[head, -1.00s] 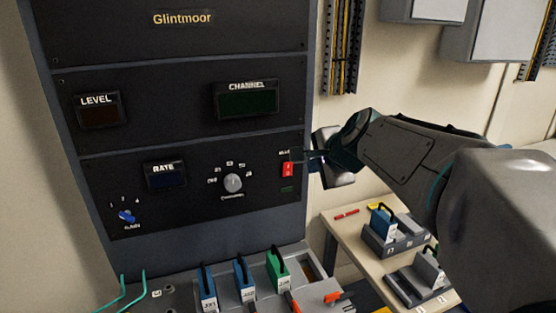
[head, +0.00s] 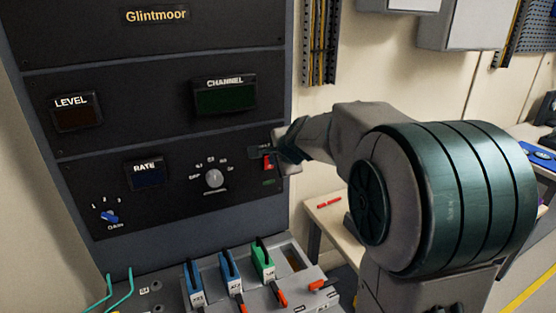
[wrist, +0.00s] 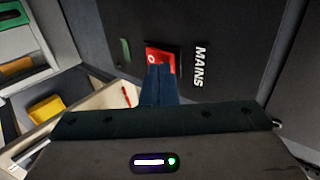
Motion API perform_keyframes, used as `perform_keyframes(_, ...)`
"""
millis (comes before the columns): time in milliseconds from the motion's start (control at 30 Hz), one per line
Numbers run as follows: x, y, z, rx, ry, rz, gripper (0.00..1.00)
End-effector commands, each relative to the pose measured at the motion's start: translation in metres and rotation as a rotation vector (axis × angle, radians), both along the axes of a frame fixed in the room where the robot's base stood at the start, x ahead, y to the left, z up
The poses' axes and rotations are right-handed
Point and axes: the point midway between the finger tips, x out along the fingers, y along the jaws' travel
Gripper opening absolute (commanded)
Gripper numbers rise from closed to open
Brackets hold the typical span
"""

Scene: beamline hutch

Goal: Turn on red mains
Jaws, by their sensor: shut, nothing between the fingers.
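The red mains switch (head: 267,162) is a small rocker on the lower right of the black rack panel. It also shows in the wrist view (wrist: 163,58), with white marks on it and the word MAINS beside it. My gripper (head: 272,155) is at the switch, its fingers shut and empty. In the wrist view my fingertips (wrist: 160,70) overlap the lower part of the switch. I cannot tell whether they touch it. A small dark green indicator (head: 269,183) sits below the switch and looks unlit.
Left of the switch are a grey rotary knob (head: 214,178), a blue knob (head: 110,217) and the dark RATE display (head: 148,173). Below, a console holds blue modules (head: 229,272) and a green module (head: 263,258). A side table (head: 335,225) carries a red pen (head: 329,203).

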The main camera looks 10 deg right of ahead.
Motion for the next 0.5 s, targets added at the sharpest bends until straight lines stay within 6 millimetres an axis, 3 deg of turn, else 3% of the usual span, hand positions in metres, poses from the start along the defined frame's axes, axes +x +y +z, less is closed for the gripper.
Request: perform_keyframes(500, 0.0103, 0.0024, 0.0046, 0.001, 0.000, 0.001, 0.00)
